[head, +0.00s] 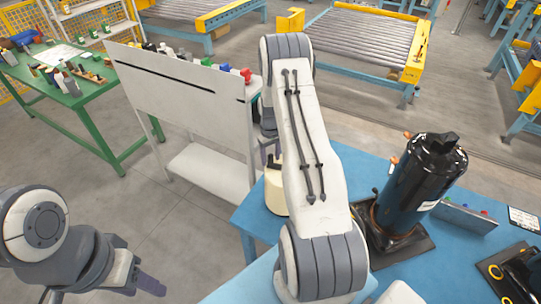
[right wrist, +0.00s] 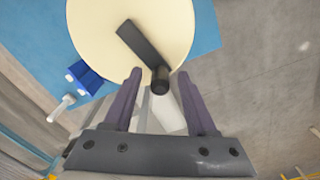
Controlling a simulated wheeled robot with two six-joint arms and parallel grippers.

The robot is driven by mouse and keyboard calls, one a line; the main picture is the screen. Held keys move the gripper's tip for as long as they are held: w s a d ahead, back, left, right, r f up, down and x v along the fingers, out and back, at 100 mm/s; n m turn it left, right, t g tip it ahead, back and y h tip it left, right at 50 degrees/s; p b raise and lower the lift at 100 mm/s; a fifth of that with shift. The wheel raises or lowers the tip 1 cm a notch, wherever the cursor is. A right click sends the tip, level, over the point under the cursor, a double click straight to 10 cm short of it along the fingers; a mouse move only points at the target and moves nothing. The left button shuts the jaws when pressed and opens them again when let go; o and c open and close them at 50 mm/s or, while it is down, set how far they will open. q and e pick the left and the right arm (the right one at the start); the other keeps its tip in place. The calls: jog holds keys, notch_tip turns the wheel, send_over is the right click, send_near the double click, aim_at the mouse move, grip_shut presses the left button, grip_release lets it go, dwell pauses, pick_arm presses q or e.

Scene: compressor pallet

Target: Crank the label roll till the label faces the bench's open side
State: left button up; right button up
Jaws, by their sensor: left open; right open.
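The cream label roll (head: 273,197) stands at the left corner of the blue bench, mostly hidden behind my right arm in the head view. In the right wrist view its round cream top (right wrist: 105,30) carries a dark crank arm (right wrist: 140,40) ending in an upright dark handle (right wrist: 160,80). My right gripper (right wrist: 160,77) is open, with its two fingers on either side of the handle and gaps visible. No label shows on the visible part of the roll. My left gripper (head: 145,282) is open and empty over the floor at lower left.
The blue bench (head: 360,165) holds a black compressor (head: 425,180) on a dark base, right of my right arm. A white rack (head: 185,95) with coloured items stands left of the bench. A green table (head: 110,125) is further left. Open floor lies between.

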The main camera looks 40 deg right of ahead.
jog(key=shift+f, duration=0.5)
jog(key=shift+c, duration=0.4)
grip_shut()
dwell(0.8)
